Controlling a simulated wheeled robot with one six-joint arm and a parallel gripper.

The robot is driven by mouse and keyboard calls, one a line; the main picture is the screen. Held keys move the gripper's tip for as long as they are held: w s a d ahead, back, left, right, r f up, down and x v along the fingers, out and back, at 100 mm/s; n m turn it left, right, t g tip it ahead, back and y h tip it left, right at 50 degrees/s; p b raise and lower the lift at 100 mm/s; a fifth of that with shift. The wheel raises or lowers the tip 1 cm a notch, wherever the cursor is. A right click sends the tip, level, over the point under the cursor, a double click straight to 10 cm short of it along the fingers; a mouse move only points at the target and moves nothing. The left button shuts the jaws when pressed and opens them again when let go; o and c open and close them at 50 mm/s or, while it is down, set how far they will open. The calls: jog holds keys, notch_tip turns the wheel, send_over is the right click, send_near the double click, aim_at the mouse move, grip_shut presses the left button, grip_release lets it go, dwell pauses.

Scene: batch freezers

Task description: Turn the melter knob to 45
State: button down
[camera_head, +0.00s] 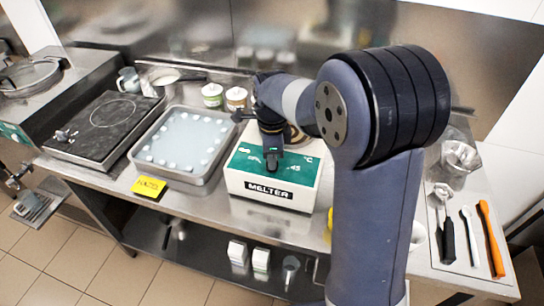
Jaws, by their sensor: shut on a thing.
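The melter (240,189) is a white box with a teal top panel and a black "MELTER" label, standing on the steel counter. A "45" mark shows on the right part of the panel, with "°C" above it. My gripper (272,155) points down at the middle of the panel and is shut on the knob there. The gripper covers the knob, so its pointer and present setting cannot be read.
A steel tray (139,157) of pale liquid and a yellow label (149,188) are left of the melter. Two small tubs (212,95) (236,98) stand behind. Spatulas, one orange (491,238), lie at the right. A black hotplate (104,127) is far left.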

dwell(0.4)
jog(key=c, duration=1.4)
grip_release()
jog(key=shift+c, duration=0.2)
notch_tip(320, 180, up, 11)
jog(key=shift+b, duration=0.45)
jog(key=shift+f, duration=0.2)
notch_tip(320, 180, down, 10)
jog(key=shift+f+p, duration=0.15)
jog(key=shift+p, duration=0.3)
jog(key=shift+f, duration=0.2)
